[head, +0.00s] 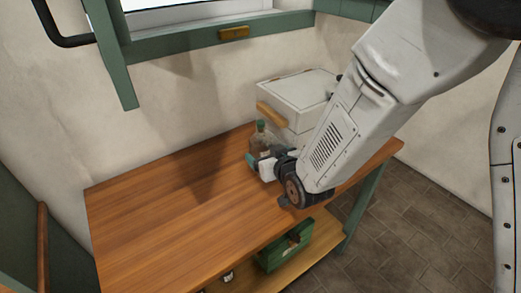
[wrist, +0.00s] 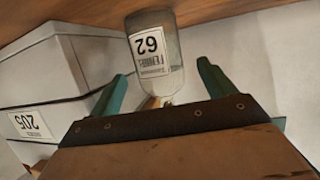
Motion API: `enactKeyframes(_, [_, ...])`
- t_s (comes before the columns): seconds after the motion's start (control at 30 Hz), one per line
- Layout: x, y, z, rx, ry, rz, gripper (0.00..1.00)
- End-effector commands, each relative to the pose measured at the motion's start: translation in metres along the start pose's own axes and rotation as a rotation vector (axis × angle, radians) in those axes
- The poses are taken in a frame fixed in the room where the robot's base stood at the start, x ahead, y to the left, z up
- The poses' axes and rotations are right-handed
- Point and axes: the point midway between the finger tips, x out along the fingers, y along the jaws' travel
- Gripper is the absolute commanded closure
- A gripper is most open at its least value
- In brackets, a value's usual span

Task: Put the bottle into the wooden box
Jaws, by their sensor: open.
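My gripper (head: 259,163) is low over the table, right by the bottle. In the wrist view its two teal fingers (wrist: 162,70) are spread, with the bottle showing between them and nothing clamped. Whether they touch the bottle, I cannot tell. A green box (head: 285,249) sits on the shelf below the tabletop; I cannot tell whether it is the wooden box.
A white lidded box (head: 292,92) with a wooden handle stands behind the bottle; its 205 label (wrist: 30,123) shows in the wrist view. The tabletop (head: 160,210) is clear to the left. A green window frame (head: 205,40) and wall are behind.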

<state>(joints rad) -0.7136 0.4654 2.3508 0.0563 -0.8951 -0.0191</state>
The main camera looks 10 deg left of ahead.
Motion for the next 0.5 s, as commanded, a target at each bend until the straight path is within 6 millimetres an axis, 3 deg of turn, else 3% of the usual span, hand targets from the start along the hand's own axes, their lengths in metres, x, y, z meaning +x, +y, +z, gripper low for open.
enactKeyframes(0.23, [-0.051, 0.000, -0.001, 0.000, 0.001, -0.001, 0.18])
enactKeyframes(0.5, [-0.074, 0.000, 0.000, 0.000, -0.001, -0.001, 0.18])
